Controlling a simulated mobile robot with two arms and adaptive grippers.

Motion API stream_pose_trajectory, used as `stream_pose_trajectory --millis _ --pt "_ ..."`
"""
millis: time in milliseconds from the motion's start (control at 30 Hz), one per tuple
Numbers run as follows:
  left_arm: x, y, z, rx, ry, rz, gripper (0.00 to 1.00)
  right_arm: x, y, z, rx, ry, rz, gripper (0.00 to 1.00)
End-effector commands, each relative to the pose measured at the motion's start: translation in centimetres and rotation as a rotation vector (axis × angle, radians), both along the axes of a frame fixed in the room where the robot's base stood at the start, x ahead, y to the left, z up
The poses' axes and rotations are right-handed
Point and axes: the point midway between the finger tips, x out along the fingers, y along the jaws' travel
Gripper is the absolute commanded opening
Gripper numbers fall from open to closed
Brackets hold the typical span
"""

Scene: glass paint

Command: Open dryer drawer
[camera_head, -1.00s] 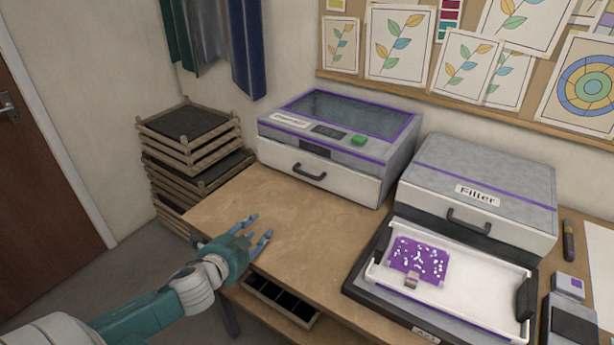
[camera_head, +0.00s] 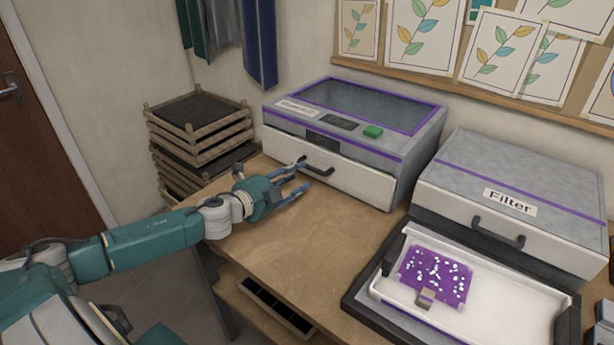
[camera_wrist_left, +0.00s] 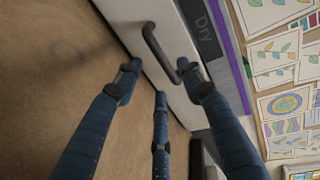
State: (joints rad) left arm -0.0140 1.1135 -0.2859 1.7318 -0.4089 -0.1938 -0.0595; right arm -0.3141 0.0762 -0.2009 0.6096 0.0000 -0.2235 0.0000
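The dryer (camera_head: 350,135) is a grey and white box with purple trim, a dark window on top and a green button. Its white drawer front (camera_head: 345,178) is closed, with a black handle (camera_head: 316,170) in the middle. My left gripper (camera_head: 303,176) is open, its blue fingers spread just in front of the handle. In the left wrist view the handle (camera_wrist_left: 158,50) shows between and beyond the fingertips of the left gripper (camera_wrist_left: 160,85). I cannot tell whether a fingertip touches it. My right gripper is not in view.
A grey Filter box (camera_head: 515,190) stands to the right, with a white tray (camera_head: 535,310) holding a purple piece in front. Wooden racks (camera_head: 200,135) are stacked at the left. The tabletop (camera_head: 310,250) in front of the dryer is clear.

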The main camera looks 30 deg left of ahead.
Motion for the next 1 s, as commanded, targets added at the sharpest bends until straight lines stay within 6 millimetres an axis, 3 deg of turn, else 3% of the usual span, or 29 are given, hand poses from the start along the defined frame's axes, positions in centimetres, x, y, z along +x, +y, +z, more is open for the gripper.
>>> stream_pose_trajectory --millis 233,500,800,1000 --pt "3.1 -0.2 -0.5 -0.004 -0.002 0.002 0.39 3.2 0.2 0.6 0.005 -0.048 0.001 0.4" --pt "4.8 -0.4 -1.0 -0.001 0.0 0.001 0.39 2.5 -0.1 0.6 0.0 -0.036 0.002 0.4" --pt "4.9 -0.4 -1.1 -0.001 0.001 0.0 0.39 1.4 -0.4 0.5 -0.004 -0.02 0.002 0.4" --pt "4.9 -0.4 -1.1 -0.001 0.001 0.0 0.0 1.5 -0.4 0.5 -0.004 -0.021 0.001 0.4"
